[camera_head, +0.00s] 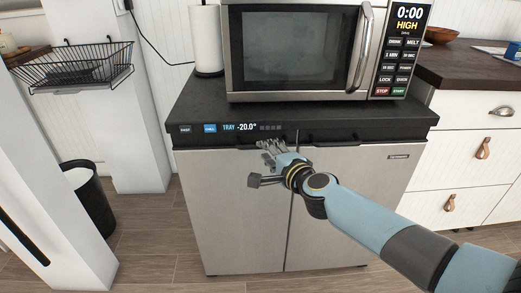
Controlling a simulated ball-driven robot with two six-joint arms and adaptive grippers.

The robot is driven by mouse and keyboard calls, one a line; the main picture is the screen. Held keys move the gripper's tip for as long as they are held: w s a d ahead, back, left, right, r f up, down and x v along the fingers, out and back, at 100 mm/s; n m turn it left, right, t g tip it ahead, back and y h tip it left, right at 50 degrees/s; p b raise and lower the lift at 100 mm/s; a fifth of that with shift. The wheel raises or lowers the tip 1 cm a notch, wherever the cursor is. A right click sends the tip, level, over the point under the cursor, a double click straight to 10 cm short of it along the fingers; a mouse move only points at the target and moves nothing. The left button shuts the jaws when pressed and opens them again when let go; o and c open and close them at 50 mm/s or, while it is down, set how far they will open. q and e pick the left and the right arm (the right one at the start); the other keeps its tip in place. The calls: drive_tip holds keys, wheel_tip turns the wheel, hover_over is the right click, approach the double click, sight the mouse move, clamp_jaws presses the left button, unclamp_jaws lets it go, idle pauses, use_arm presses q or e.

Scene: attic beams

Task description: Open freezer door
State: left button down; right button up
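The freezer (240,215) is a low, silver two-door cabinet with a dark top and a display strip reading -20.0°. Both its left door (235,240) and right door (345,180) look closed, with a vertical seam between them. Dark recesses run along the doors' top edges. My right gripper (259,164) reaches in from the right, in front of the left door's upper right corner, near the seam. Its fingers are spread apart with nothing between them. Whether a finger touches the door or its top edge I cannot tell. My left gripper is not in view.
A microwave (300,50) and a paper towel roll (207,40) stand on the freezer top. White drawers (465,155) adjoin on the right. A black bin (90,200) and a wire basket (80,70) are at left. The wooden floor (160,240) left of the freezer is clear.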

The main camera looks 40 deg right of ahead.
drive_tip(key=b+x, duration=0.1)
drive_tip(key=x, duration=0.3)
drive_tip(key=shift+d, duration=0.1)
clamp_jaws()
idle(0.3)
